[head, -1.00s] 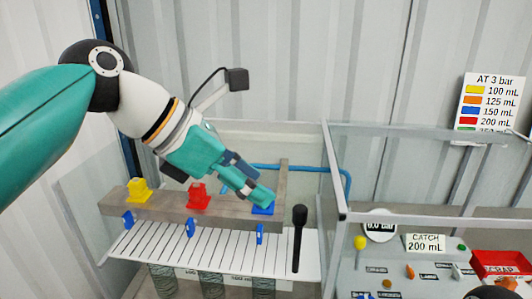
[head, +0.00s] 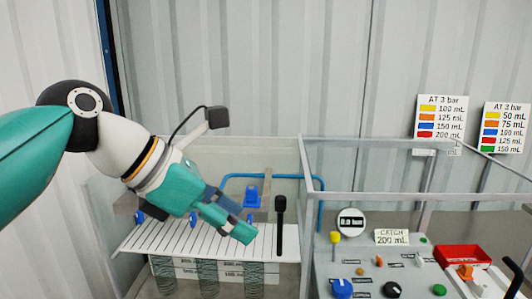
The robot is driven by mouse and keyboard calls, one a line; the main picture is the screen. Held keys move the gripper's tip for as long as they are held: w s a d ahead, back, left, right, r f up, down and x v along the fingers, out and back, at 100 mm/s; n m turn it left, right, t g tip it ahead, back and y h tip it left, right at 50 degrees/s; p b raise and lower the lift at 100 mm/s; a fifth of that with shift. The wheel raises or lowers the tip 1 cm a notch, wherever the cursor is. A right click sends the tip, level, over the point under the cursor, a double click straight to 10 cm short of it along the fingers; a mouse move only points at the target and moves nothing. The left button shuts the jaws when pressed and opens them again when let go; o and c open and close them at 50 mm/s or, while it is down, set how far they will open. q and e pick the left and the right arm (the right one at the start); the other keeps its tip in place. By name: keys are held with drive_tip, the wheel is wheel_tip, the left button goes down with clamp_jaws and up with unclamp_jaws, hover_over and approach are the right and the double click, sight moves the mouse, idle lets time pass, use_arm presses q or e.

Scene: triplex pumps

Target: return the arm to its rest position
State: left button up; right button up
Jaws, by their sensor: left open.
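My left arm comes in from the left in the head view. Its teal gripper (head: 238,222) is open, with nothing seen between its fingers. The yellow and red blocks are hidden behind my arm. My right gripper is not in view.
A black upright lever (head: 280,222) stands just right of the gripper. A clear-walled frame (head: 304,230) separates the rack from a panel with a gauge (head: 351,222), knobs and a red tray (head: 462,255). Two colour charts (head: 440,123) hang behind.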

use_arm(q)
drive_tip(key=w+a+f+n+g+y, duration=0.1)
drive_tip(key=w+a+f+g, duration=0.15)
drive_tip(key=f, duration=1.45)
drive_tip(key=w+a+f+n+g+y, duration=0.1)
drive_tip(key=a+f+g+y, duration=0.2)
drive_tip(key=f, duration=1.5)
drive_tip(key=s+a+f+m+t, duration=0.1)
drive_tip(key=s+f+m, duration=0.8)
drive_tip(key=f+m, duration=0.2)
drive_tip(key=s+a+f+m+t, duration=0.1)
drive_tip(key=s+f+m, duration=0.8)
drive_tip(key=f, duration=0.7)
drive_tip(key=m, duration=0.2)
drive_tip(key=shift+s+a+m, duration=0.15)
drive_tip(key=shift+s+m, duration=0.25)
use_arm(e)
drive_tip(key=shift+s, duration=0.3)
